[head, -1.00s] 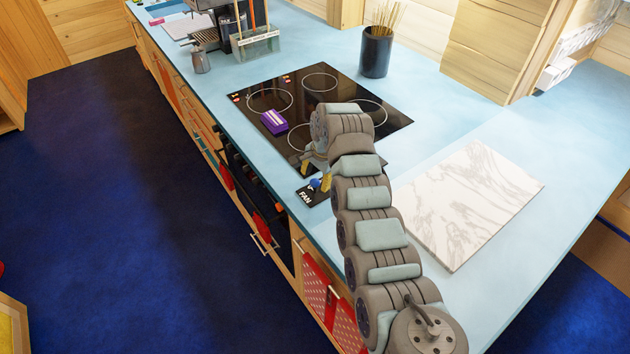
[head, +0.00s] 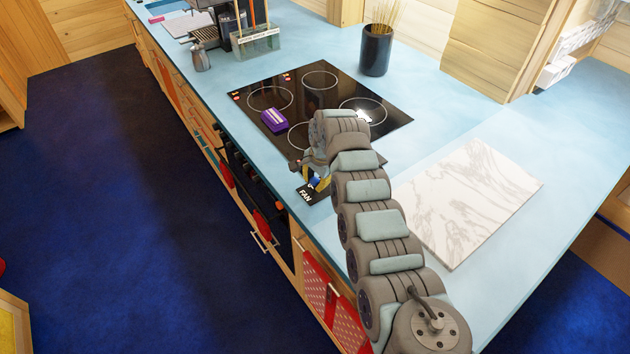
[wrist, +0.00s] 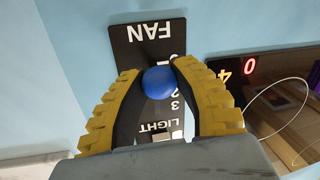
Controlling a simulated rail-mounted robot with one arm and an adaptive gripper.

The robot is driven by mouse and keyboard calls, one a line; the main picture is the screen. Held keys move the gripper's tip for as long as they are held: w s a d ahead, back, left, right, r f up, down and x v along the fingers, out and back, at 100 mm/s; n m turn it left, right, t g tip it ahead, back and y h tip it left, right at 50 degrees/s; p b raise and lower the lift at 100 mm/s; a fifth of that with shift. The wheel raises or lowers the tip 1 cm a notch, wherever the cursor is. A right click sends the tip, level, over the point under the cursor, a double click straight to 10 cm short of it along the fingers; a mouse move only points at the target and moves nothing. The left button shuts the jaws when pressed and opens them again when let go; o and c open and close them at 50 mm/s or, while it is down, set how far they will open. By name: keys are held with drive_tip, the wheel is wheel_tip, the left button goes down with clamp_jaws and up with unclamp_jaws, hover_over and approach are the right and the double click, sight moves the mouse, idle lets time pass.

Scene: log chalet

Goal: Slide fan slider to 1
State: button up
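The black fan panel (wrist: 146,34) is marked FAN at one end and LIGHT at the other in the wrist view. It lies at the counter's front edge in the head view (head: 306,193). The round blue fan slider knob (wrist: 158,83) sits beside the number scale; 2 and 3 are readable on its LIGHT side. Marks on its FAN side are partly hidden, so its exact setting cannot be told. My gripper (wrist: 158,76) has its yellow fingers on either side of the knob, tips appearing to touch it. In the head view my gripper (head: 317,180) is over the panel, partly hidden.
A marble board (head: 475,205) lies to the right. A dark utensil pot (head: 376,50) stands behind.

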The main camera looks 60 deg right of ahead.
clamp_jaws()
drive_tip(key=shift+s+d+f+b, duration=0.2)
drive_tip(key=shift+s+d+b, duration=0.1)
drive_tip(key=shift+d+b, duration=0.3)
drive_tip(key=shift+s+d+r+b, duration=0.15)
drive_tip(key=shift+s+d+b, duration=0.05)
drive_tip(key=shift+d+b, duration=0.25)
drive_tip(key=o, duration=0.8)
unclamp_jaws()
drive_tip(key=shift+o, duration=0.2)
drive_tip(key=shift+a, duration=0.1)
drive_tip(key=shift+r, duration=0.2)
wheel_tip(320, 180, up, 12)
drive_tip(key=s, duration=0.2)
drive_tip(key=shift+s+a+f, duration=0.15)
drive_tip(key=shift+a+f, duration=0.1)
drive_tip(key=shift+a, duration=0.05)
